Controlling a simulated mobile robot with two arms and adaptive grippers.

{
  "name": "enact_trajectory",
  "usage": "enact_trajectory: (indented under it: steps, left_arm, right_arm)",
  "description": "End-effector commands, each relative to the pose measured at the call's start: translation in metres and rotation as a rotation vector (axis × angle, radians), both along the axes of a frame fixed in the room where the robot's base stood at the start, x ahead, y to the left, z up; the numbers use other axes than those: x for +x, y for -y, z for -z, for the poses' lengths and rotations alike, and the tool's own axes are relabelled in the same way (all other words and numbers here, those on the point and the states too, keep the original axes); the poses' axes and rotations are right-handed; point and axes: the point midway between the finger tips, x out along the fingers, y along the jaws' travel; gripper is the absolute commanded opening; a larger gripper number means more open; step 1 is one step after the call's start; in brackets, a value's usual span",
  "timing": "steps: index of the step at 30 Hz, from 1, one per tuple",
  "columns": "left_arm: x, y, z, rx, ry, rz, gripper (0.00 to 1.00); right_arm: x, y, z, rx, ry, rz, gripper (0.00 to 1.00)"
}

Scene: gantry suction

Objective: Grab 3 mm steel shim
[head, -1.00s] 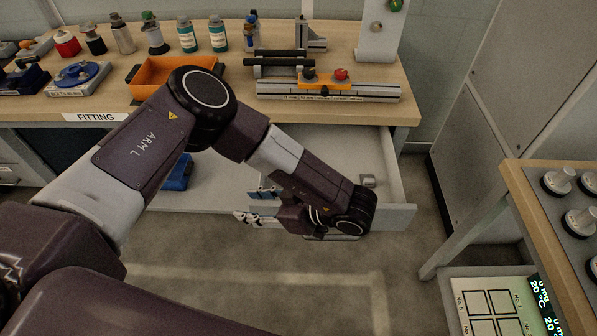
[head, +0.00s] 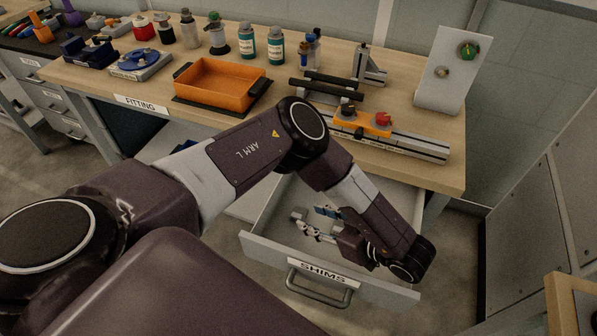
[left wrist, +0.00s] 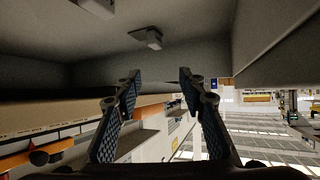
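The open drawer (head: 262,246) labelled SHIMS holds a small grey piece (head: 298,214) on its floor. In the left wrist view, which looks upside down, a small grey piece with a raised block (left wrist: 150,38) lies beyond the fingers, and another pale piece (left wrist: 97,6) is cut by the top edge. I cannot read any thickness on them. My left gripper (head: 318,222) is inside the drawer outline, fingers apart and pointing left, close to the grey piece. In the left wrist view its two blue-padded fingers (left wrist: 158,105) have nothing between them. My right gripper is out of view.
The bench labelled FITTING (head: 150,105) stands above the drawer, with an orange tray (head: 220,83), bottles and a rail fixture (head: 400,140). The drawer's front wall and handle (head: 318,290) face me. My left arm hides the drawer's right part.

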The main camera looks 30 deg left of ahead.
Motion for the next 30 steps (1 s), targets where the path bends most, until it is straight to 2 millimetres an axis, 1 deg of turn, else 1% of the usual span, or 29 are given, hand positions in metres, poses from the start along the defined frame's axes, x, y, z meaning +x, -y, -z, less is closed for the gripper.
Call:
enact_trajectory:
  steps: [1, 5, 7, 11, 13, 18, 22, 25, 30]
  left_arm:
    - [-0.002, 0.0, 0.013, 0.0, -0.004, -0.003, 0.37]
    - [-0.001, 0.0, 0.031, -0.001, -0.002, -0.001, 0.37]
    - [0.001, -0.006, 0.032, -0.001, -0.001, -0.003, 0.37]
    - [0.002, -0.012, 0.036, -0.001, -0.001, -0.001, 0.37]
    - [0.003, -0.019, 0.039, 0.0, -0.001, -0.003, 0.37]
    - [0.006, -0.044, 0.054, 0.0, -0.002, -0.006, 0.37]
    - [0.009, -0.059, 0.062, -0.001, -0.002, -0.003, 0.37]
    - [0.011, -0.064, 0.064, -0.001, 0.0, -0.001, 0.37]
    - [0.012, -0.064, 0.064, 0.0, 0.002, 0.001, 0.37]
  right_arm:
    - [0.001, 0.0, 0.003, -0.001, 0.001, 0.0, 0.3]
    - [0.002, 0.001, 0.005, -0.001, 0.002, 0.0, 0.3]
    - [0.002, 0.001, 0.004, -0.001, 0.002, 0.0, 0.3]
    - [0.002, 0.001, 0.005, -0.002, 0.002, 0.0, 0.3]
    - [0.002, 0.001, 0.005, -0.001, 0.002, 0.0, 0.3]
    - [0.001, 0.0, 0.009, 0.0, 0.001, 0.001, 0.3]
    - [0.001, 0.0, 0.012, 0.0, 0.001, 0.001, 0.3]
    - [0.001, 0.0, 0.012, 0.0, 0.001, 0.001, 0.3]
    - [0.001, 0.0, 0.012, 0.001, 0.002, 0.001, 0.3]
